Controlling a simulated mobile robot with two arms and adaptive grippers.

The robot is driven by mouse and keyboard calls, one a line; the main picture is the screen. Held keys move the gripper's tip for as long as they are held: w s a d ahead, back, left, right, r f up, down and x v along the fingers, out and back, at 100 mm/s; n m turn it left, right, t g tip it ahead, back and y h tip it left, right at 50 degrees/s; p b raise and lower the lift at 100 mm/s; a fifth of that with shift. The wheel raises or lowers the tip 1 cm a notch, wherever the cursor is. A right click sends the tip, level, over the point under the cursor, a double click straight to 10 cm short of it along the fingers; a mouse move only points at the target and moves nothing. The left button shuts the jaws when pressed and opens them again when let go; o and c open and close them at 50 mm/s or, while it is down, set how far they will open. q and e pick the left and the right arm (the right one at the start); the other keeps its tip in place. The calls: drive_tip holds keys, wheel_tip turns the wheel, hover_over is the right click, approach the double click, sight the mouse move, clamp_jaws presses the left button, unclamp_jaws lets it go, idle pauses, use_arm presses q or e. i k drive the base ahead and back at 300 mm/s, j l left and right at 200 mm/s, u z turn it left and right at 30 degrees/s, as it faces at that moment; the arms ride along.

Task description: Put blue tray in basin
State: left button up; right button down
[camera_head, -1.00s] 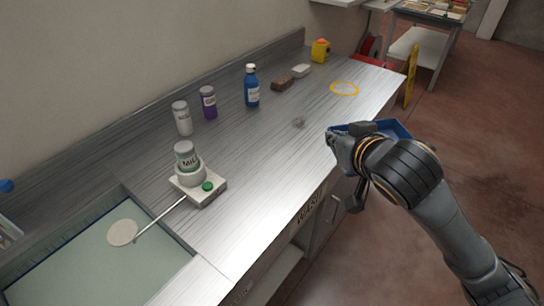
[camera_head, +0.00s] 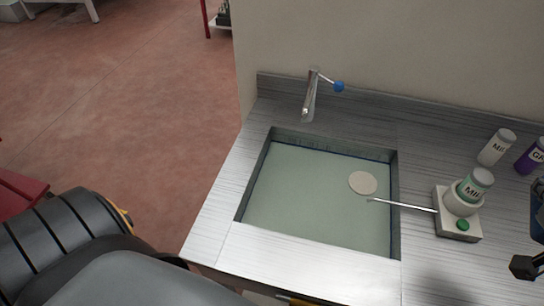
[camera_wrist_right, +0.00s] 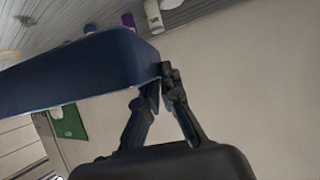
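The basin (camera_head: 300,205) is a rectangular sink set into the metal counter, filled with pale greenish liquid. The blue tray (camera_wrist_right: 75,72) fills the upper left of the right wrist view, tilted in that picture. My right gripper (camera_wrist_right: 160,85) is shut on the tray's edge, with one finger partly hidden behind its wall. In the head view, only a dark part of the right gripper (camera_head: 525,266) shows at the right edge, right of the basin. My left arm crosses the lower left of the head view; its gripper is out of view.
A faucet (camera_head: 311,95) with a blue knob stands behind the basin. More bottles (camera_head: 496,147) stand at right. The counter's front strip is clear.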

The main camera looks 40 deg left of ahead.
sight(289, 203)
drive_tip(key=l+u, duration=0.1)
drive_tip(key=u, duration=1.8)
drive_tip(key=k+l+u, duration=0.4)
drive_tip(key=k+l, duration=0.05)
drive_tip(key=l, duration=0.05)
